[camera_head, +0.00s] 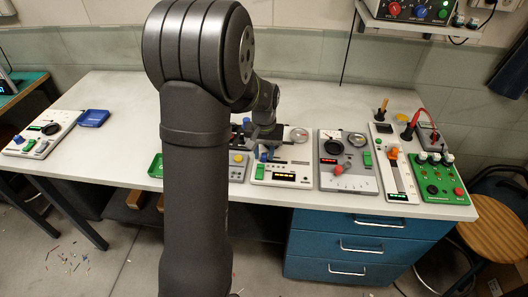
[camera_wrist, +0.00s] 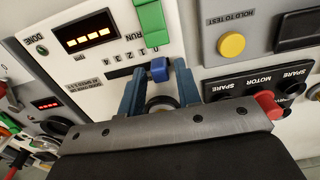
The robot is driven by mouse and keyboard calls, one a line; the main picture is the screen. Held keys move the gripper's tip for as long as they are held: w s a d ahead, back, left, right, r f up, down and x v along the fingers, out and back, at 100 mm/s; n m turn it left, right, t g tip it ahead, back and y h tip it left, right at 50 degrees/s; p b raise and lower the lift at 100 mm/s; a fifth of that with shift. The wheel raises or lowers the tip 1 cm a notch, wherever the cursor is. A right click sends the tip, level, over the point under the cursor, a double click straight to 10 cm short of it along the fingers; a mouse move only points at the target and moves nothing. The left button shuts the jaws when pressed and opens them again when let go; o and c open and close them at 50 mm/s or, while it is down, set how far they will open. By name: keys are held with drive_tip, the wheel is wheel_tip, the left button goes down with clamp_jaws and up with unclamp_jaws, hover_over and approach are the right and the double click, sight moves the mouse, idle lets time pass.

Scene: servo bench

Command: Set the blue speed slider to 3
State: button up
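The blue speed slider knob (camera_wrist: 159,69) sits in a slot on a white panel (camera_wrist: 75,72), beside a printed number scale. My gripper (camera_wrist: 161,76) has its two blue-grey fingers on either side of the knob. Narrow gaps show between knob and fingers, so it looks open around it. The panel's dark display (camera_wrist: 89,34) shows several lit dashes, and a green block (camera_wrist: 152,22) is next to it. In the head view, the white panel (camera_head: 296,181) stands at the bench's front, with my gripper (camera_head: 267,150) low over its left part; the exact knob position is unclear there.
A grey panel with a yellow button (camera_wrist: 231,45) and a black strip with a red knob (camera_wrist: 268,104) lie close to my right finger. Other panels include a grey one with a dial (camera_head: 345,180), one with an orange slider (camera_head: 394,153), and a green box (camera_head: 440,188).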

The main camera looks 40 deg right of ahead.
clamp_jaws()
drive_tip(key=shift+s+d+r, duration=0.1)
drive_tip(key=shift+s+d, duration=1.55)
drive_tip(key=shift+d, duration=0.1)
drive_tip(key=shift+o, duration=1.3)
unclamp_jaws()
wheel_tip(320, 180, up, 17)
drive_tip(key=shift+r, duration=0.2)
drive_tip(key=shift+f, duration=0.1)
